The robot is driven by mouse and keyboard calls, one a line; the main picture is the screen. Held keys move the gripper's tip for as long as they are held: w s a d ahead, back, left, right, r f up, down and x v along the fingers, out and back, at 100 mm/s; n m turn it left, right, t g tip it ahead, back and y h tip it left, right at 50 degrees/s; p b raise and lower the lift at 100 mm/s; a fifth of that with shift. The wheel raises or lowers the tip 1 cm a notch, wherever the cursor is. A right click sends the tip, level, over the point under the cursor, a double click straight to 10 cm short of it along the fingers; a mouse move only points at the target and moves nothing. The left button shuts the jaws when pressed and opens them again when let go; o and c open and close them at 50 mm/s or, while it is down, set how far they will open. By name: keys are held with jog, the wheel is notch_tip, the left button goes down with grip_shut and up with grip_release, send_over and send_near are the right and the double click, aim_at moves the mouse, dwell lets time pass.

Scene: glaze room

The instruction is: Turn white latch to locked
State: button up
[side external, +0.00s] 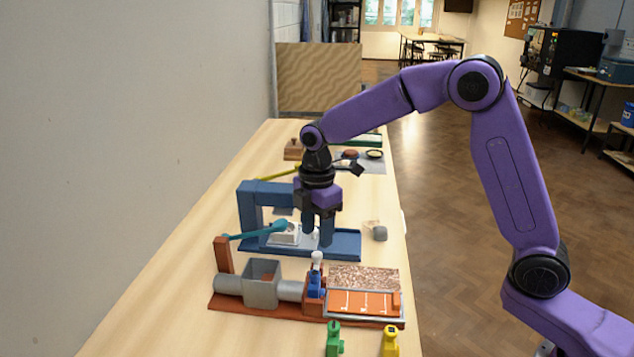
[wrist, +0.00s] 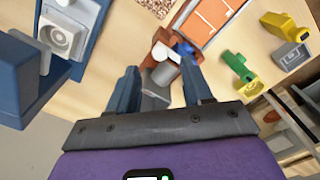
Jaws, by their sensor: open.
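A small white latch-like piece (side external: 317,259) stands on top of a blue part (side external: 315,284) beside the clay extruder. In the wrist view a white rounded piece (wrist: 165,52) shows ahead, between the finger lines, with a grey end below it. I cannot tell its latch position. My gripper (side external: 318,242) points down, open and empty, slightly behind and above the white piece in the side view. In the wrist view the gripper (wrist: 160,62) has its fingers spread apart. No contact with the piece shows.
The blue press (side external: 262,188) with a white block (side external: 285,236) stands behind, close to my fingers. A teal lever (side external: 262,232) reaches across at left. The grey extruder box (side external: 262,285) and orange tray (side external: 358,304) are in front. Green (side external: 334,340) and yellow (side external: 390,341) pieces stand nearest.

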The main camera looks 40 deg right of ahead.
aim_at(318, 254)
notch_tip(318, 254, up, 13)
jog(key=shift+f, duration=0.2)
jog(key=shift+s, duration=0.1)
